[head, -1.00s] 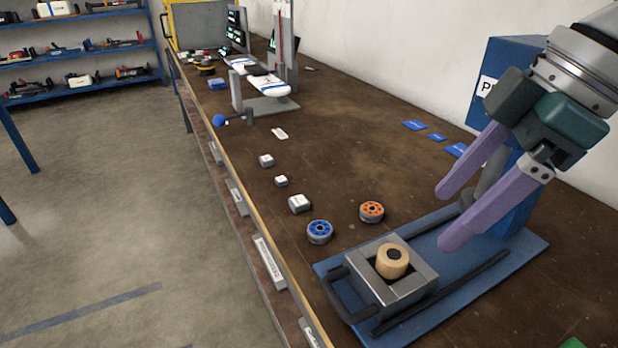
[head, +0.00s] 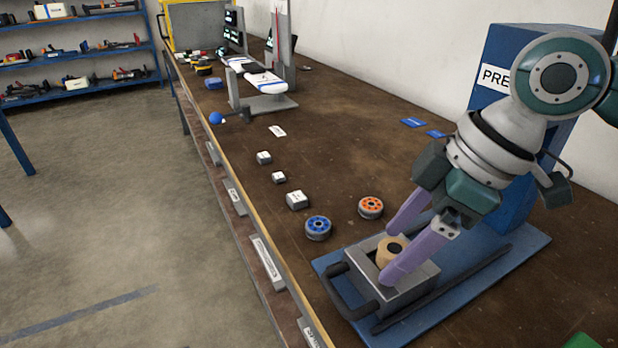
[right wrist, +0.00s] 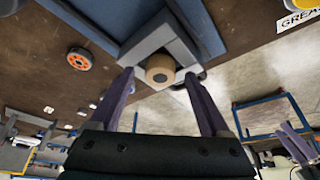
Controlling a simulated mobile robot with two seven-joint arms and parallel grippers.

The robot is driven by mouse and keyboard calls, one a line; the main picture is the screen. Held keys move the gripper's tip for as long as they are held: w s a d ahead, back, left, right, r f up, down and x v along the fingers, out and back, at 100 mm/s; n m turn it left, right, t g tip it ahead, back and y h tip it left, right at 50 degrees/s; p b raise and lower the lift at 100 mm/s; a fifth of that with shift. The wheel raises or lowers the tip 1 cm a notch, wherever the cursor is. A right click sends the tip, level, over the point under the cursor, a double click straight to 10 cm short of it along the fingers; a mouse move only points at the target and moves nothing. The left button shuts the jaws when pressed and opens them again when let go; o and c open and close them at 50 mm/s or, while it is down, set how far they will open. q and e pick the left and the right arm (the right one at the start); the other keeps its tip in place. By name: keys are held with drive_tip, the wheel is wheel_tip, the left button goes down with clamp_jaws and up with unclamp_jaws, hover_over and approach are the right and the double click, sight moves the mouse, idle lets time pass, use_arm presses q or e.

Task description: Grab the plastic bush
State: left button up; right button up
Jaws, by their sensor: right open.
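The plastic bush (head: 391,250) is a tan ring with a dark centre. It sits in the square grey metal holder (head: 408,296) on the blue press base. My right gripper (head: 392,250) has purple fingers and is open, with its fingertips at the holder around or just above the bush; the near finger hides part of it. In the right wrist view the bush (right wrist: 160,69) shows between and beyond the open fingers (right wrist: 160,88). I cannot tell whether the fingers touch it.
A blue press (head: 497,95) stands behind my right arm. A blue wheel (head: 318,228) and an orange wheel (head: 370,207) lie left of the holder. Small white blocks (head: 297,200) line the bench's left side. A drone stand (head: 265,103) is farther back.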

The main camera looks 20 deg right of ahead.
clamp_jaws()
idle(0.5)
